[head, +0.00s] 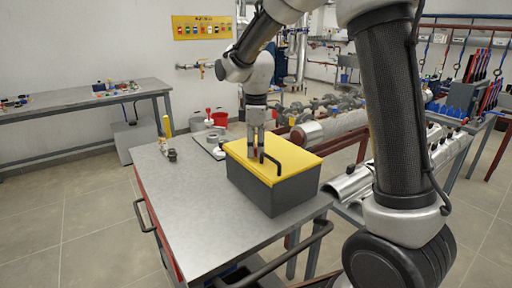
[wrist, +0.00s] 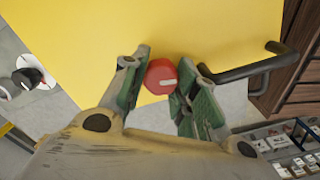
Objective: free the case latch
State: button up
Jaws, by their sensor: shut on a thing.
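A grey case (head: 275,192) with a yellow lid (head: 295,158) stands on the metal-topped bench. A black bar handle (head: 270,163) sits on the lid; it also shows at the right in the wrist view (wrist: 245,70). My gripper (head: 255,150) is over the lid, pointing down, beside the handle. In the wrist view its two green-padded fingers (wrist: 164,72) are on either side of a red round latch (wrist: 161,77) with a pale mark, shut on it. The latch is mostly hidden by my fingers in the head view.
The bench top (head: 185,210) is clear at the front left. Small items (head: 169,150) stand near its back left edge. A red bucket (head: 220,118) is on the floor behind. Silver pipe pieces (head: 350,182) lie to the right of the case.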

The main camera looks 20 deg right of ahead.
aim_at(256, 146)
jog(key=shift+n, duration=1.1)
jog(key=o, duration=1)
jog(key=shift+r, duration=0.1)
notch_tip(256, 146, up, 8)
jog(key=shift+f, duration=0.1)
